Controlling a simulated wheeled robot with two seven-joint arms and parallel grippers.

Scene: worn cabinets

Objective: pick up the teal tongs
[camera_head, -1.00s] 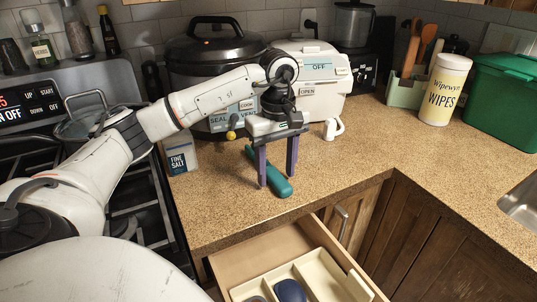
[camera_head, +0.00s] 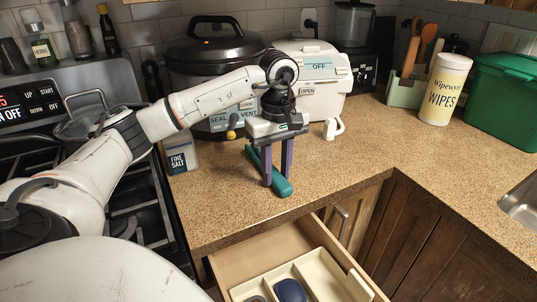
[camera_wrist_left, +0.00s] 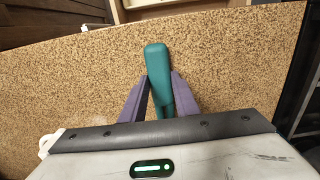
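The teal tongs (camera_head: 281,187) lie on the speckled counter near its front edge, above the open drawer. They also show in the left wrist view (camera_wrist_left: 158,62), running between the fingers with the rounded end beyond the tips. My left gripper (camera_head: 277,183) points down over the tongs, with one purple finger on each side. In the left wrist view, the fingertips (camera_wrist_left: 160,80) are close against both sides of the tongs, and the gripper looks shut on them. The tongs look still down at counter level. Part of them is hidden behind the fingers. My right gripper is not in view.
An open drawer (camera_head: 262,248) with a pale divided tray is below the counter edge. A salt box (camera_head: 181,159) stands left, by the stove. A dark pressure cooker (camera_head: 212,60) and a white cooker (camera_head: 338,75) stand behind.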

